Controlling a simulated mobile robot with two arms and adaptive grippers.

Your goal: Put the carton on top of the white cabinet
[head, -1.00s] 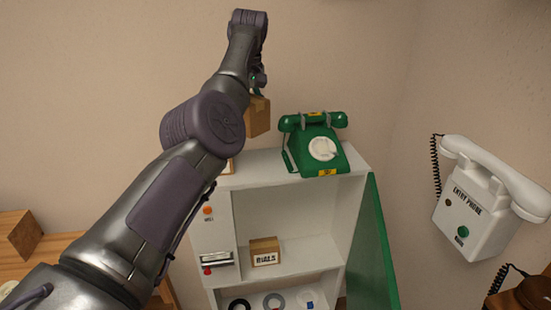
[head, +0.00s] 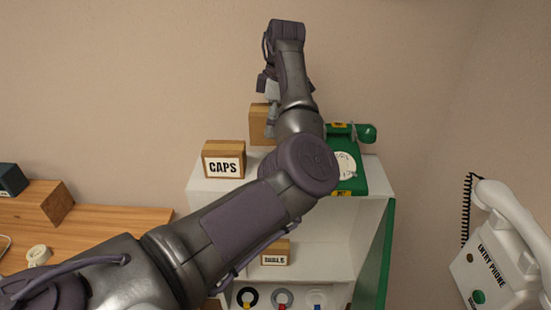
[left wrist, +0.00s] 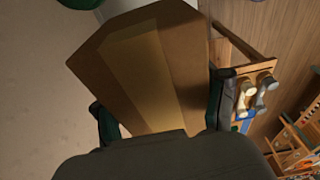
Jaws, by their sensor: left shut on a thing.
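The brown carton (head: 259,123) is at the back of the white cabinet's (head: 381,180) top, partly hidden by my left arm. My left gripper (head: 270,115) is shut on it. In the left wrist view the carton (left wrist: 145,65), with a paler tape strip, sits between the two dark fingers of the gripper (left wrist: 160,107). I cannot tell whether the carton touches the cabinet top or hangs just above it. My right gripper is not in view.
A CAPS box (head: 223,160) stands at the cabinet top's left front. A green dial phone (head: 350,176) stands on the right, partly behind my arm. A green door (head: 376,262) hangs open. A white entry phone (head: 492,262) is on the right wall.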

